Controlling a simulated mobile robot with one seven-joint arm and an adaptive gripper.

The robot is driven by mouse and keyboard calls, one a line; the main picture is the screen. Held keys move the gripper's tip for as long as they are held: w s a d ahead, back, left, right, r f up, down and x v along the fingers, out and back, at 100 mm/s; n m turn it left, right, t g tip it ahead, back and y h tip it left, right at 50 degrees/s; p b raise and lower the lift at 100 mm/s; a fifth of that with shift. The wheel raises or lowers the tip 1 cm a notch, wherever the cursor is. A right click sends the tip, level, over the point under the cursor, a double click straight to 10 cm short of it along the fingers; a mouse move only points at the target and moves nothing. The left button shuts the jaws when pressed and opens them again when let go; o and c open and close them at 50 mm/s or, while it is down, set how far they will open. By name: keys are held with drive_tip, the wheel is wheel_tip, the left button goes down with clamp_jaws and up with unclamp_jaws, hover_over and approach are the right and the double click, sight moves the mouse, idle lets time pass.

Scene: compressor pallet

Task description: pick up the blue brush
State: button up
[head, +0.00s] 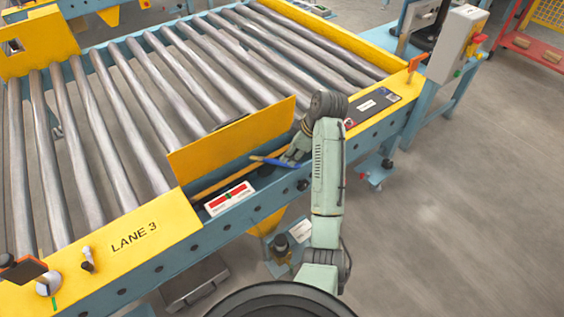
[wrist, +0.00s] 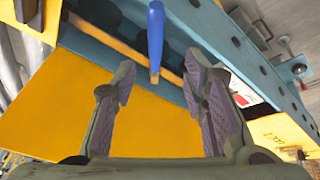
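The blue brush (head: 268,161) lies along the near side of the conveyor frame, in front of an upright yellow plate. In the wrist view the blue brush (wrist: 155,32) shows its blue handle and a pale tan end, pointing down between my fingertips. My gripper (head: 292,154) is at the brush's right end in the head view and partly hides it. In the wrist view my gripper (wrist: 160,75) is open, with a clear gap on both sides of the brush. I see no finger touching it.
The yellow plate (head: 232,140) stands close behind the brush. A red and white panel (head: 229,198) and a dark flat device (head: 372,104) lie on the frame on either side. Steel rollers (head: 150,100) fill the conveyor. Floor at the right (head: 470,200) is clear.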

sight(274, 162)
drive_tip(key=x, duration=0.3)
drive_tip(key=p+x, duration=0.1)
drive_tip(key=x, duration=0.5)
drive_tip(key=shift+w+a+p, duration=0.15)
drive_tip(key=shift+w+p, duration=0.2)
drive_tip(key=shift+w, duration=0.05)
drive_tip(key=shift+c, duration=0.2)
clamp_jaws()
